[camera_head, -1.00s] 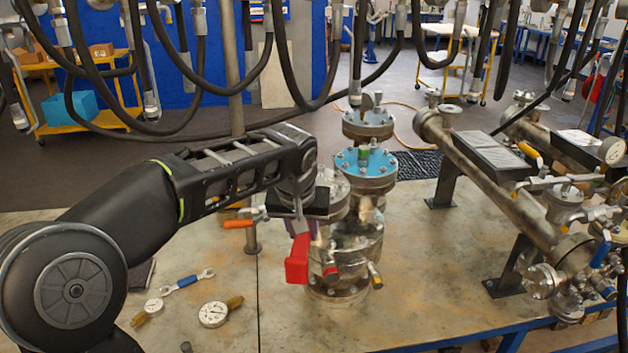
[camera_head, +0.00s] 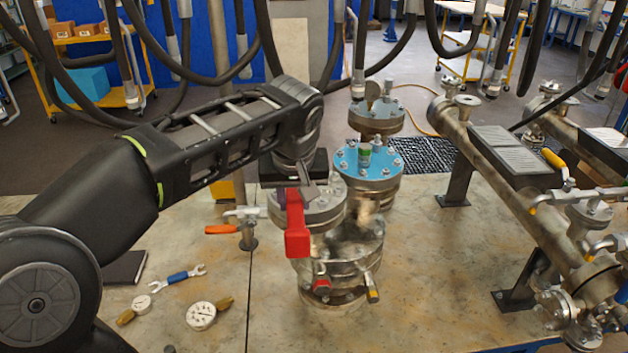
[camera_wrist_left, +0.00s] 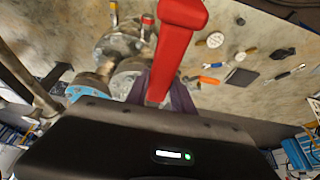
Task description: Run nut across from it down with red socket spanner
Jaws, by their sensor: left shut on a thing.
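My left gripper (camera_head: 292,196) is shut on the red socket spanner (camera_head: 296,228), just over the left side of the steel flanged vessel. The spanner's red body also shows in the left wrist view (camera_wrist_left: 176,48), reaching out from the jaws. The vessel's flange (camera_head: 322,207) lies beside and partly behind the spanner. Whether the socket touches a nut cannot be told, as the gripper hides that part. A blue flange (camera_head: 388,172) with studs and a green-marked item on top stands behind. My right gripper is not in view.
A blue-handled wrench (camera_head: 178,278) and a dial gauge (camera_head: 201,316) lie on the bench at left. Large pipework (camera_head: 520,185) fills the right. Black hoses hang above.

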